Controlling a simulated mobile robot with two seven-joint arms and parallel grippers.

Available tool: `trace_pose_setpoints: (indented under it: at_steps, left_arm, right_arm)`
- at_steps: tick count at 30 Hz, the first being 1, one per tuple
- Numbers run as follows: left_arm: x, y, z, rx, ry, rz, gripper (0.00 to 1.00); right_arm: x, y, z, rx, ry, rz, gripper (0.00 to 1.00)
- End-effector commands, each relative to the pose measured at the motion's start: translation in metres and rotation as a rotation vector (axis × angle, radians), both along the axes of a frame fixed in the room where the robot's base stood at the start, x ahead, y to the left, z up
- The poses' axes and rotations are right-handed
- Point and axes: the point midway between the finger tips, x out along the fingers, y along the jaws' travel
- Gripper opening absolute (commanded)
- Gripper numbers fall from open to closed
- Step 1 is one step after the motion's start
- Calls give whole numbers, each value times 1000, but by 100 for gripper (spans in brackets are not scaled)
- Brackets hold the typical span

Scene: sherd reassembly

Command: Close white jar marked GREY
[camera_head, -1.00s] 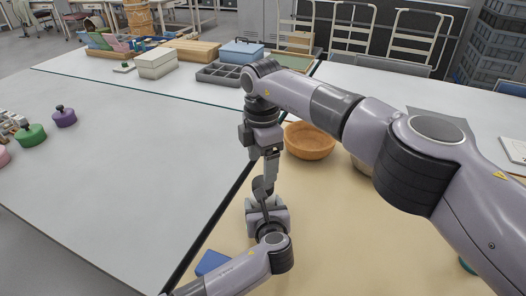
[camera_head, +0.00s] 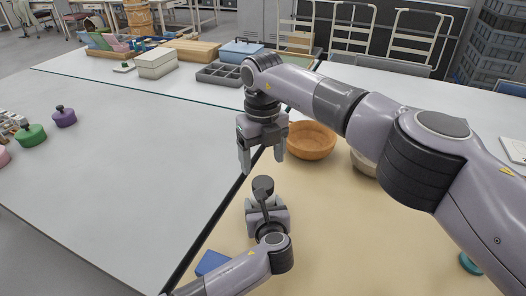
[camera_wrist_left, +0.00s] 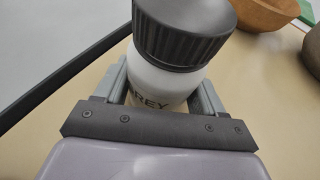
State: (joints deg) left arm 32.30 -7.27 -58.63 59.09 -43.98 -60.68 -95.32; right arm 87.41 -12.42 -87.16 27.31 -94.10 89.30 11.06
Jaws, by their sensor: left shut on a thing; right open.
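The white jar (camera_wrist_left: 152,85) with the letters "REY" showing stands between the fingers of my left gripper (camera_wrist_left: 162,97) in the left wrist view. That gripper is shut on it. A ribbed dark grey lid (camera_wrist_left: 183,35) sits on the jar's mouth; I cannot tell how tight it is. In the head view the lid (camera_head: 263,184) shows above my left gripper, while the jar's body is mostly hidden. My right gripper (camera_head: 262,163) is open and empty just above the lid, with its fingers pointing down and apart from it.
A brown bowl (camera_head: 311,141) stands behind, right of my right gripper. A blue object (camera_head: 211,262) lies near my left forearm. Green (camera_head: 31,134) and purple (camera_head: 64,116) knobbed pieces lie at the far left. The grey tabletop (camera_head: 130,170) between is clear.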

Motion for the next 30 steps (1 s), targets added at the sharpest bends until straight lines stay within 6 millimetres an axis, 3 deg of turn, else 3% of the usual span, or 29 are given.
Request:
trace_pose_setpoints:
  at_steps: [21, 30]
  left_arm:
    - [0, 0, 0, 0, 1, 0, 0]
    - [0, 0, 0, 0, 1, 0, 0]
  right_arm:
    - [0, -1, 9, -2, -2, 1152, 76]
    - [0, -1, 11, -1, -2, 1431, 76]
